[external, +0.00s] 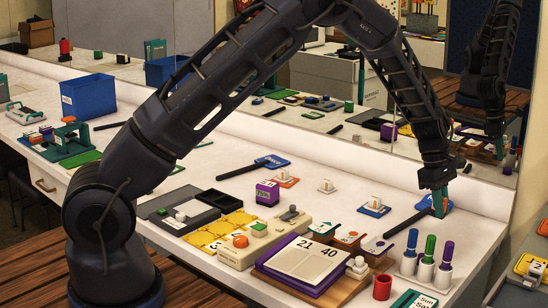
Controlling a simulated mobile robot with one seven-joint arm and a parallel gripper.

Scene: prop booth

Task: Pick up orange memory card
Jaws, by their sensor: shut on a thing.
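My gripper (440,190) points down at the right end of the white counter, its teal fingers shut on a small orange piece, which looks like the orange memory card (440,207). The card shows as a narrow orange patch at the fingertips, partly covered by them. It is in front of a blue paddle (447,204) with a black handle. I cannot tell whether the card touches the paddle or the counter.
Small stands (374,207) hold white tiles to the left. Several capped markers (429,249) stand in white holders in front of my gripper. A purple-edged number board (300,262) and coloured label cards (350,236) lie nearby. A mirror (400,160) backs the counter.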

